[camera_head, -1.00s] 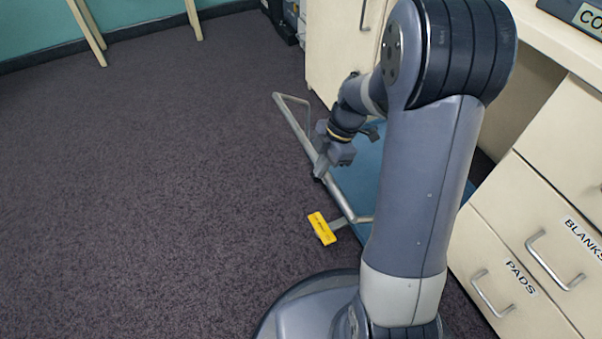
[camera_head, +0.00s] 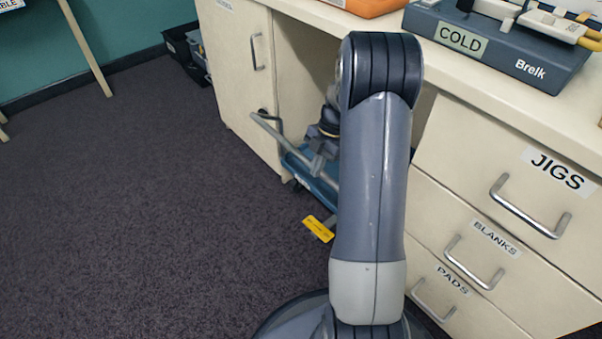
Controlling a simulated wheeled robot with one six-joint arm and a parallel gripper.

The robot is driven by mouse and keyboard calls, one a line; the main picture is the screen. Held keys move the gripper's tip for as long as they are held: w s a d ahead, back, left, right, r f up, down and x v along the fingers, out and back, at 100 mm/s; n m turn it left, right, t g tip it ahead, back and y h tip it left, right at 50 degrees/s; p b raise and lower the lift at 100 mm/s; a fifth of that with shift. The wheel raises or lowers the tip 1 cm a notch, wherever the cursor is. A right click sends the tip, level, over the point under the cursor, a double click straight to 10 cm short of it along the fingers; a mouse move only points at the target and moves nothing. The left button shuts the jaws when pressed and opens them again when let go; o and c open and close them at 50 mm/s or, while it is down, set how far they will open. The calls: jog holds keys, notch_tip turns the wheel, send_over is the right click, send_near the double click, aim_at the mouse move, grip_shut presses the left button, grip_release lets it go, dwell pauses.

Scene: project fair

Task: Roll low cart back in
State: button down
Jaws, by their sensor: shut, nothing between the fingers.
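The low cart (camera_head: 294,163) has a blue deck and a grey tubular handle (camera_head: 279,138) at its left side. It stands partly inside the open bay under the bench, with its handle edge near the bay's mouth. A yellow tag or pedal (camera_head: 318,229) sticks out low at its near end. My arm hides the right part of the cart and bay.
A cream cupboard (camera_head: 237,75) stands left of the bay. Drawers labelled JIGS (camera_head: 505,175), BLANKS and PADS stand to the right. A COLD-labelled tray (camera_head: 500,45) and an orange item (camera_head: 362,6) are on the bench. Dark carpet (camera_head: 130,220) at left is clear.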

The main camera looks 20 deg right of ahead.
jog(key=shift+w+d+p, duration=0.15)
jog(key=shift+w+d, duration=0.15)
jog(key=shift+d, duration=0.65)
jog(key=shift+w+d+p, duration=0.1)
jog(key=shift+w+d, duration=0.15)
jog(key=shift+d, duration=0.65)
jog(key=shift+w+d+p, duration=0.15)
jog(key=shift+w+d, duration=0.15)
jog(key=shift+d, duration=0.65)
jog(key=shift+d, duration=0.1)
